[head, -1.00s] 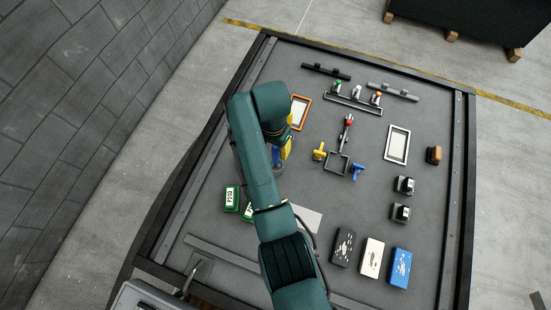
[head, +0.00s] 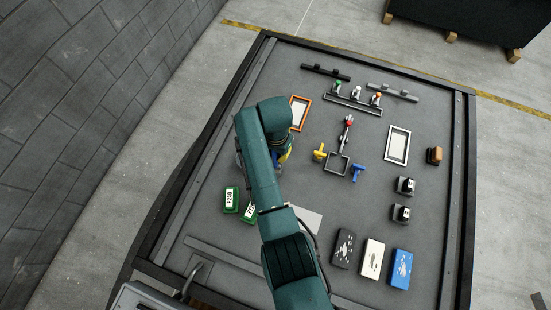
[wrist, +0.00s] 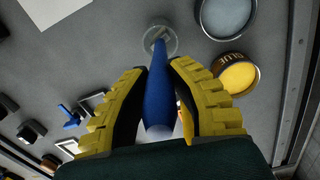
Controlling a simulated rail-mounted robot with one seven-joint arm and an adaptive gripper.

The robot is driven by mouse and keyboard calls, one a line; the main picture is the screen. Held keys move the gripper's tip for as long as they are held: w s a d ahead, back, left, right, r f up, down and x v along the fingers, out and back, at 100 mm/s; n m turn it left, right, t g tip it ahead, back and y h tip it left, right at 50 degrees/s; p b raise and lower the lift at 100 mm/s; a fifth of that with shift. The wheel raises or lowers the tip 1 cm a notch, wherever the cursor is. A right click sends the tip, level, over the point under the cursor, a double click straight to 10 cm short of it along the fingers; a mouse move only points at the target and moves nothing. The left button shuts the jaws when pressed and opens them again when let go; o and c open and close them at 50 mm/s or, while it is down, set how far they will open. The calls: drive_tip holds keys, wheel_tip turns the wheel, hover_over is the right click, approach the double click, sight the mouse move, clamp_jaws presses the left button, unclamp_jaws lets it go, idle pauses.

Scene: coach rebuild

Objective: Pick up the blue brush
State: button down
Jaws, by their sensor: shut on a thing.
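The blue brush (wrist: 160,95) shows in the wrist view as a long blue handle between my yellow fingers. Its narrow far end overlaps a small round clear cup (wrist: 147,42); I cannot tell whether it is inside the cup or above it. My gripper (wrist: 157,68) is shut on the handle, with a finger on each side. In the head view my arm hides most of the gripper and the brush, and only a bit of yellow and blue shows beside the wrist.
Near the brush in the wrist view are a round pot with pale contents (wrist: 226,14) and a pot with orange-yellow contents (wrist: 237,76). In the head view, green labelled blocks (head: 231,199) lie left of my arm. An orange frame (head: 300,112) lies beyond it.

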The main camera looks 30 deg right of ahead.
drive_tip(key=shift+r, duration=0.1)
wheel_tip(320, 180, up, 10)
drive_tip(key=shift+f+p, duration=0.1)
drive_tip(key=shift+p, duration=0.2)
idle(0.6)
